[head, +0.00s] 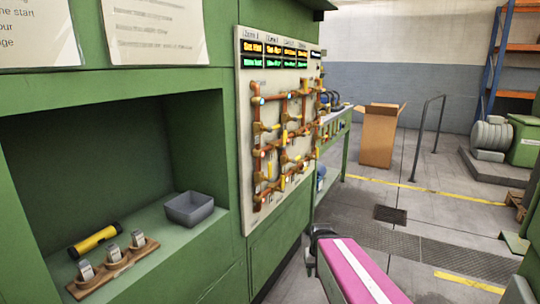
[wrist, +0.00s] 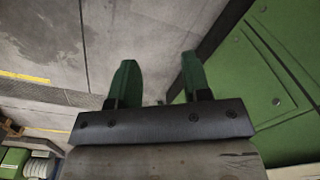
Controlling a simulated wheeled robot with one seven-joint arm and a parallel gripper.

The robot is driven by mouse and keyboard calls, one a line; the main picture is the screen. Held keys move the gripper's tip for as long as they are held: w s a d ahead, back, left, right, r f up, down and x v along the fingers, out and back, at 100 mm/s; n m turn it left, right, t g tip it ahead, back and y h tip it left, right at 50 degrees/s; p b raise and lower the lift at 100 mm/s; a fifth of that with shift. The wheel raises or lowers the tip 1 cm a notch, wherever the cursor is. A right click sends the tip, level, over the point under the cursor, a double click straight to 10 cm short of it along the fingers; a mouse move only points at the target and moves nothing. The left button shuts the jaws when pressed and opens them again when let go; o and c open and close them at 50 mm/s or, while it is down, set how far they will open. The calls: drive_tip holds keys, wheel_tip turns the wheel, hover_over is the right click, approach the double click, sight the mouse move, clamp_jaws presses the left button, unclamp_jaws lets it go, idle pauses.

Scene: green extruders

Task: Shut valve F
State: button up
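The valve panel (head: 252,200) is a pale board on the green machine in the head view. It carries copper pipes (head: 270,187) with several yellow-handled valves and lit displays on top. The valve letters are too small to read, so I cannot tell which one is valve F. My gripper (wrist: 158,80) shows in the wrist view with two green fingers apart and nothing between them. It faces the grey floor and the green machine side. The panel is not in the wrist view. In the head view my arm is at the bottom, right of and below the panel; the fingers are not visible there.
A green recess at left holds a grey bin (head: 190,209), a yellow-black cylinder (head: 94,241) and a wooden holder (head: 113,268). A green bench stands beyond the panel. A cardboard box (head: 378,138) and a metal rail (head: 427,138) stand behind. The floor at right is mostly clear.

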drive_tip(key=w+a+r+n+t+y, duration=0.1)
drive_tip(key=w+a+r+n+y, duration=0.15)
drive_tip(key=w+r+y, duration=0.45)
drive_tip(key=n+t+y, duration=0.4)
drive_tip(key=n+y, duration=0.5)
drive_tip(key=y, duration=0.1)
approach(284, 139)
drive_tip(key=w+a, duration=0.1)
drive_tip(key=x, duration=1)
drive_tip(key=shift+w+a+r, duration=0.25)
drive_tip(key=shift+w+r, duration=0.05)
clamp_jaws()
